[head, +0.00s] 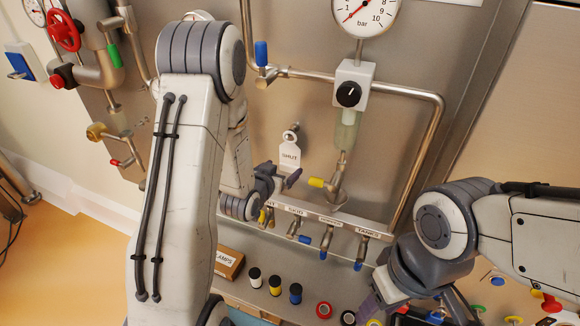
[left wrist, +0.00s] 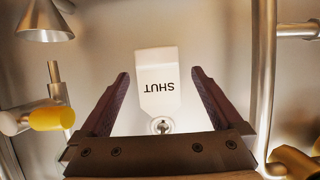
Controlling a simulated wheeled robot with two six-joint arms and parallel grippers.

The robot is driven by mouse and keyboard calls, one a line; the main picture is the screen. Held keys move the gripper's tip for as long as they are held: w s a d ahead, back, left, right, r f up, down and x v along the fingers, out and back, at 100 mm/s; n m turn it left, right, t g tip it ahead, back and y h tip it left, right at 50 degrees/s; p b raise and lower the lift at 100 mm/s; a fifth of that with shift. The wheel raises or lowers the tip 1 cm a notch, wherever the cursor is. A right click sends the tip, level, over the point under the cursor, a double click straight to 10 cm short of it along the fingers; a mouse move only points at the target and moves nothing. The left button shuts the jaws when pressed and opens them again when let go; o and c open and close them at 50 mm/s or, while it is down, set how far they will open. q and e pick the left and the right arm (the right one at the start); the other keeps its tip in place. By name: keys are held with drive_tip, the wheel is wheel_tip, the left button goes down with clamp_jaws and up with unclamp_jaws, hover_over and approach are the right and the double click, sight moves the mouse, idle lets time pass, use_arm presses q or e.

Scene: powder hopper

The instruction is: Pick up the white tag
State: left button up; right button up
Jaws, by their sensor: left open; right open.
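The white tag (head: 289,154), marked SHUT, hangs from a small peg on the steel panel, left of the regulator. In the left wrist view the tag (left wrist: 158,82) appears upside down, between the two spread fingers of my left gripper (left wrist: 160,100), with a visible gap on each side. In the head view my left gripper (head: 280,184) is open, just below the tag and apart from it. My right gripper (head: 415,308) is open at the lower right, far from the tag, partly cut off by the frame edge.
A yellow-handled valve (head: 322,183) and the regulator with a black knob (head: 348,94) are right of the tag. Labelled valves (head: 327,237) line the manifold below. A cardboard box (head: 228,262), small bottles (head: 275,285) and tape rolls (head: 324,310) stand on the shelf.

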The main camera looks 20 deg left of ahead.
sight(289, 162)
use_arm(q)
drive_tip(key=shift+w+r+p, duration=0.1)
drive_tip(key=shift+w+p, duration=0.3)
drive_tip(key=shift+w, duration=0.05)
drive_tip(key=p+x, duration=0.1)
drive_tip(key=x, duration=0.2)
drive_tip(key=shift+w+d+p, duration=0.2)
drive_tip(key=shift+w+p, duration=0.15)
drive_tip(key=shift+w, duration=0.35)
drive_tip(key=shift+c, duration=0.3)
drive_tip(key=c, duration=1.1)
drive_tip(key=shift+c, duration=0.2)
